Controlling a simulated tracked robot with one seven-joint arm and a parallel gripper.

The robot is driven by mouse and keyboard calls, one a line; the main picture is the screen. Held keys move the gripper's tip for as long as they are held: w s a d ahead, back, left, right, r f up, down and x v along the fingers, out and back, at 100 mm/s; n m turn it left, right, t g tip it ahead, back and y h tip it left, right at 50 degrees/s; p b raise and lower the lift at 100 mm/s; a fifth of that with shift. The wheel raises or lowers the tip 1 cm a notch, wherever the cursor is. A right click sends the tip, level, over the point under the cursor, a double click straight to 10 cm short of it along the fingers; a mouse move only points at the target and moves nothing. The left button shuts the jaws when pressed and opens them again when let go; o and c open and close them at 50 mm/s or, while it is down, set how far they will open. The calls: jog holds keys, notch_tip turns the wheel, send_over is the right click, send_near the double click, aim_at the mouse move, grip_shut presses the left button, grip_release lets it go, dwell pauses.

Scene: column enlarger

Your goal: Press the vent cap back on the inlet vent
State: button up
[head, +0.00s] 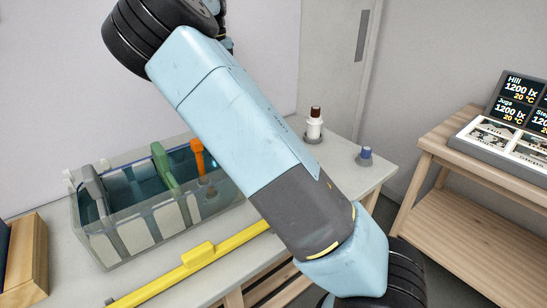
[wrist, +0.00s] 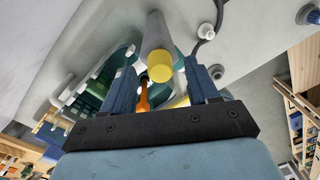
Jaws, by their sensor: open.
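My gripper (wrist: 167,72) is open in the wrist view, with its two dark blue fingers apart. A grey cylinder with a yellow end (wrist: 160,68) shows between the fingers; I cannot tell whether it touches them. In the head view my arm hides the gripper. No part is clearly recognisable as the vent cap or inlet vent. A white fitting with a dark brown top (head: 314,122) stands upright on the bench. A short blue-topped fitting (head: 365,155) stands on a grey base to its right, and also shows at the upper right of the wrist view (wrist: 307,15).
A clear tank (head: 135,238) with grey, green and orange handles stands at the left of the bench. A yellow bar (head: 175,275) lies along the front. A wooden stand (head: 480,215) with display panels is at right. Bare bench surrounds the two fittings.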

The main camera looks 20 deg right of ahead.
jog(key=shift+a+r, duration=0.1)
jog(key=shift+r, duration=2.95)
jog(key=shift+r, duration=0.1)
